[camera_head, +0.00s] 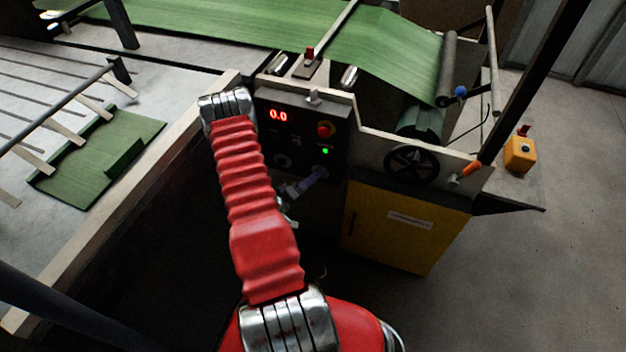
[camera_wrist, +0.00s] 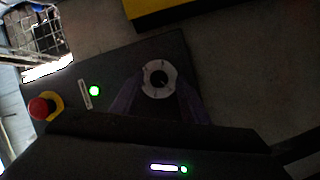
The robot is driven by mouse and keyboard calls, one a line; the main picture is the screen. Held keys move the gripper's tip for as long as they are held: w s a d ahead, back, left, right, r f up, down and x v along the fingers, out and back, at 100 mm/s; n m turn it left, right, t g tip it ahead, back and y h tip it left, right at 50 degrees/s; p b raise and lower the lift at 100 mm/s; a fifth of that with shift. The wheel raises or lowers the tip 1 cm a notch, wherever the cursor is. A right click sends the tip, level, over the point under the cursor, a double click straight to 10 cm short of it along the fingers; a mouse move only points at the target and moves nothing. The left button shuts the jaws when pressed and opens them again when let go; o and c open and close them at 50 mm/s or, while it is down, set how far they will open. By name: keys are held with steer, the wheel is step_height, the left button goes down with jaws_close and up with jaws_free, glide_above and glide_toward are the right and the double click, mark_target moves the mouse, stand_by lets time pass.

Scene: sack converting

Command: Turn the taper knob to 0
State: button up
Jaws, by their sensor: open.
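A round knob with a pale dial ring and dark centre (camera_wrist: 158,80) sits on the dark control panel (camera_head: 343,112); I cannot read its label or setting. In the wrist view it lies between the two purple fingers of my open gripper (camera_wrist: 157,92). I cannot tell whether they touch it. In the head view my gripper (camera_head: 316,175) is at the panel's lower right, below the green light, and hides this knob. Another round knob (camera_head: 282,160) is at the panel's lower left. A red display (camera_head: 279,115) above it reads 0.0.
A red emergency button (camera_head: 326,130) and green light (camera_head: 325,151) are close above my gripper. A black handwheel (camera_head: 412,165) and yellow cabinet (camera_head: 400,222) stand to the right. Green sheet (camera_head: 300,35) runs over the machine.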

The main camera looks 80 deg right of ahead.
steer(key=v, duration=1.3)
steer(key=shift+w+a, duration=0.15)
steer(key=shift+a, duration=0.1)
stand_by(0.5)
